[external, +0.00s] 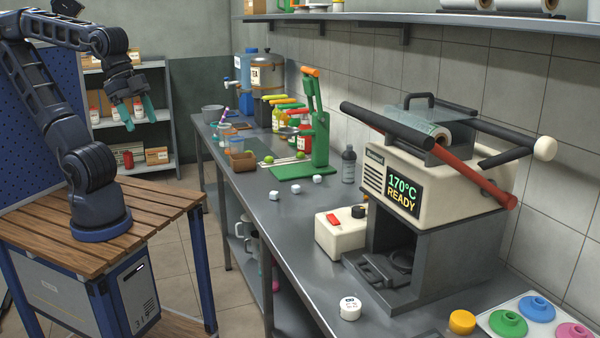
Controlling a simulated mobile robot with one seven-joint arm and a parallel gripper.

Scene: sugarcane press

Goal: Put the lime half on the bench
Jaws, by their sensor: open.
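Two small green limes are in the external view: one (268,160) lies by the left end of a thin board or tray behind the green press's base, the other (299,155) is closer to the press column. At this size I cannot tell which is the lime half. The grey bench (330,235) runs along the tiled wall. My gripper (141,124), with teal fingers, is open and empty. It hangs in the air left of the bench, in front of the shelf rack, well apart from the limes.
The green lever press (320,140) stands beside the limes. Several bottles (291,120) and small cups (228,135) crowd the bench behind. White cubes (274,195) lie in front. A sealing machine (435,180) fills the near right. The bench middle has free room.

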